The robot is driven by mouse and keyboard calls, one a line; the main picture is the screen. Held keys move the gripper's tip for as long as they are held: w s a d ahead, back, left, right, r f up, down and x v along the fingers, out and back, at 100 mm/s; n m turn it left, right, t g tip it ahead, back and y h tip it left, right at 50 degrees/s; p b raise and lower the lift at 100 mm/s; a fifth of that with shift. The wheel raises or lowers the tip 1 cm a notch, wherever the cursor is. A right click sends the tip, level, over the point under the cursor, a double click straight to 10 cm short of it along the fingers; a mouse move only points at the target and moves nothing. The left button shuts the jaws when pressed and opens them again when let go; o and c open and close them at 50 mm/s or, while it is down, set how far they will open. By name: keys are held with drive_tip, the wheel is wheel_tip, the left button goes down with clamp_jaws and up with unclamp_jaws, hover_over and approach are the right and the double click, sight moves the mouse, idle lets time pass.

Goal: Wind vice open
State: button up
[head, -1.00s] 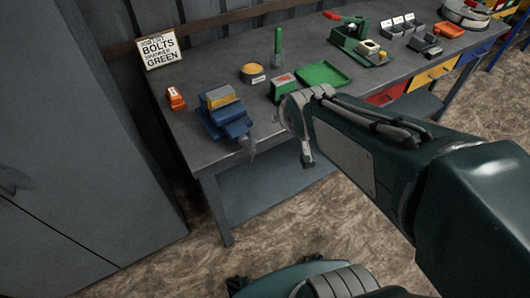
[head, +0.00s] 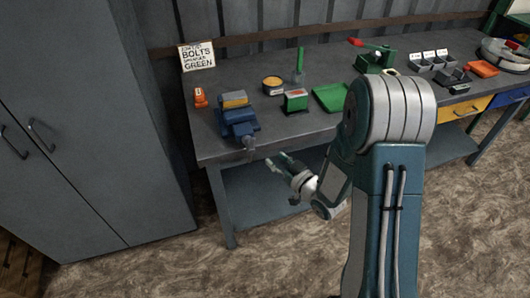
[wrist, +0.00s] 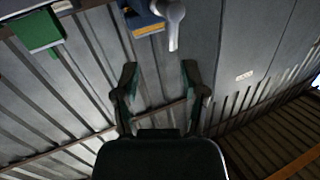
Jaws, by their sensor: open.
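The blue vice (head: 237,122) sits at the front left edge of the grey bench, with a yellowish block on top between its jaws. Its grey handle (head: 248,146) hangs at the front, over the bench edge. My gripper (head: 277,162) is in front of the bench edge, to the right of the handle and slightly below it, apart from it. In the wrist view my gripper (wrist: 160,78) shows two spread fingers with nothing between them. The vice (wrist: 145,20) and its grey handle (wrist: 173,24) show at the top of that view, beyond the fingertips.
On the bench (head: 215,150) stand an orange object (head: 200,98), a yellow-topped round tin (head: 273,85), a green-fronted box (head: 296,101) and a green tray (head: 331,97). A sign (head: 198,56) leans at the back. A grey cabinet (head: 90,120) stands left. Floor before the bench is clear.

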sight(252, 148)
drive_tip(key=shift+y, duration=0.5)
drive_tip(key=x, duration=0.9)
drive_tip(key=shift+s+a+f, duration=0.35)
drive_tip(key=shift+a, duration=0.05)
drive_tip(key=shift+w+a, duration=0.4)
drive_tip(key=shift+a, duration=0.1)
drive_tip(key=shift+c, duration=0.2)
drive_tip(key=shift+d, duration=0.15)
clamp_jaws()
